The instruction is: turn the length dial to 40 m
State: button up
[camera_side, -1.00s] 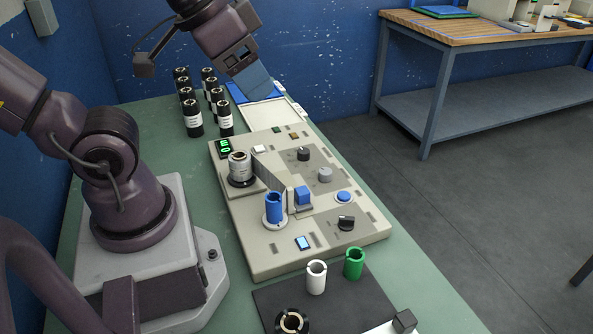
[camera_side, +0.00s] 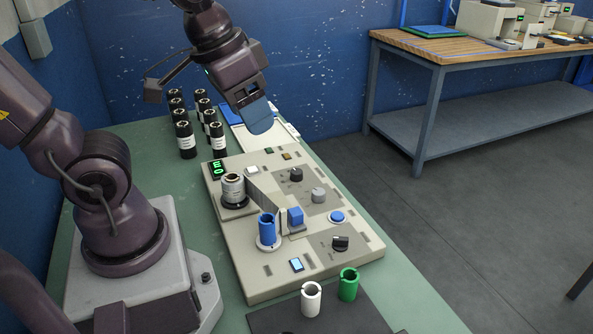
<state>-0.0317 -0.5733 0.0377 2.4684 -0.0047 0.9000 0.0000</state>
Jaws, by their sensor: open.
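The beige wrapper panel (camera_side: 240,272) lies on the green bench with several controls. A black knob (camera_side: 296,174) and a grey knob (camera_side: 318,194) sit on its grey patch. Another black knob (camera_side: 340,243) with a pointer is nearer the front. Their labels are too small to read, so I cannot tell which is the length dial. A green lit display (camera_side: 217,168) is at the panel's back left corner; its digits appear sideways. My gripper (camera_side: 258,121), with blue-grey fingers, is open and empty above the area behind the panel, apart from all the knobs.
A silver-topped roll (camera_side: 233,187) and a blue roll (camera_side: 267,228) stand on the panel with film between. White (camera_side: 311,298) and green (camera_side: 348,284) cores stand in front. Several black canisters (camera_side: 185,140) stand behind left. A blue button (camera_side: 337,217) lies between knobs.

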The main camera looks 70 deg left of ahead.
jog(key=w+a+f+n+g, duration=0.3)
jog(key=w+a+f, duration=0.3)
jog(key=w+a, duration=0.15)
jog(key=g, duration=0.1)
send_over(297, 171)
notch_tip(297, 171, down, 11)
notch_tip(297, 171, down, 12)
jog(key=shift+r, duration=0.1)
jog(key=shift+c, duration=0.2)
jog(key=c, duration=0.9)
